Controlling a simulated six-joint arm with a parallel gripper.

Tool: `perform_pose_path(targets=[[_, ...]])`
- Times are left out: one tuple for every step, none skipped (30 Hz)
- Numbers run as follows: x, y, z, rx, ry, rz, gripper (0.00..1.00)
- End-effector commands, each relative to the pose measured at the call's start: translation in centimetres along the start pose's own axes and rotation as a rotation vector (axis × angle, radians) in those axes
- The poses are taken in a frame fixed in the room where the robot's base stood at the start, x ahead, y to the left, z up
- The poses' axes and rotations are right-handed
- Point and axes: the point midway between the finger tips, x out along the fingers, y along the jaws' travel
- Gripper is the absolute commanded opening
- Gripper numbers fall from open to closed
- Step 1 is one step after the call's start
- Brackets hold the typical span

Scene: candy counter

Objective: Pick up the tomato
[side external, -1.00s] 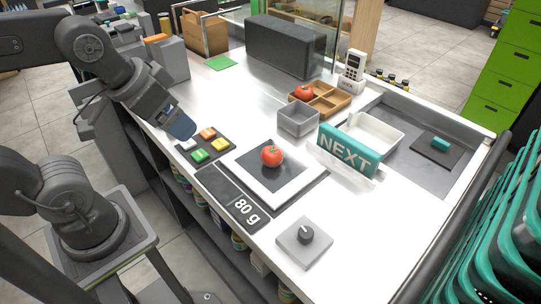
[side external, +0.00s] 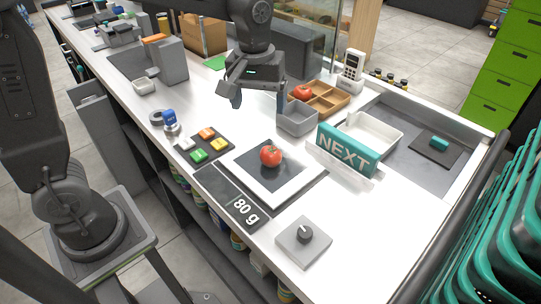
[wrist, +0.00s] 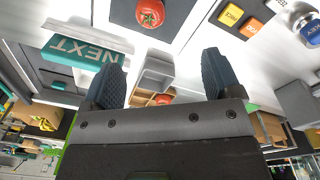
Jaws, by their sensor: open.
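A red tomato (side external: 270,156) sits on the scale's white-rimmed plate (side external: 285,195), whose display (side external: 247,213) reads 80 g. It also shows at the top of the wrist view (wrist: 150,13). A second tomato (side external: 302,92) lies in a wooden divided tray (side external: 328,104) at the back, partly visible between the fingers in the wrist view (wrist: 162,99). My gripper (side external: 258,101) is open and empty, its fingers apart in the wrist view (wrist: 163,76). It is above the counter, behind the scale, clear of both tomatoes.
A grey bin (side external: 298,119) and teal NEXT sign (side external: 346,150) stand behind and right of the scale. A white tray (side external: 371,137) is beyond the sign. Colored buttons (side external: 206,146) are left. A knob box (side external: 304,241) sits in front. Bare counter lies right of the knob box.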

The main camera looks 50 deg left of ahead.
Motion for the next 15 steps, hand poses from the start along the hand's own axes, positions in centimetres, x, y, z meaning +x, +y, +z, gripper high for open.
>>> perform_pose_path(targets=[[0.7, 0.6, -0.4, -0.022, -0.017, -0.014, 0.84], [0.9, 0.8, -0.6, -0.034, -0.023, -0.019, 0.84], [1.2, 1.1, -0.8, -0.047, -0.029, -0.025, 0.84], [1.4, 1.2, -0.9, -0.053, -0.032, -0.028, 0.84], [1.5, 1.3, -1.0, -0.058, -0.034, -0.030, 0.84], [1.8, 1.4, -1.0, -0.063, -0.037, -0.032, 0.84], [2.1, 1.4, -1.0, -0.065, -0.038, -0.034, 0.84], [2.5, 1.4, -1.0, -0.066, -0.039, -0.034, 0.84], [3.1, 1.3, -0.9, -0.066, -0.040, -0.035, 0.84], [3.7, 1.3, -0.9, -0.066, -0.041, -0.036, 0.84], [4.2, 1.3, -0.9, -0.065, -0.040, -0.035, 0.84], [5.1, 1.2, -0.8, -0.065, -0.040, -0.036, 0.84], [5.7, 1.2, -0.8, -0.065, -0.041, -0.036, 0.84], [6.3, 1.2, -0.8, -0.064, -0.040, -0.035, 0.84], [7.0, 1.2, -0.7, -0.064, -0.040, -0.035, 0.84]])
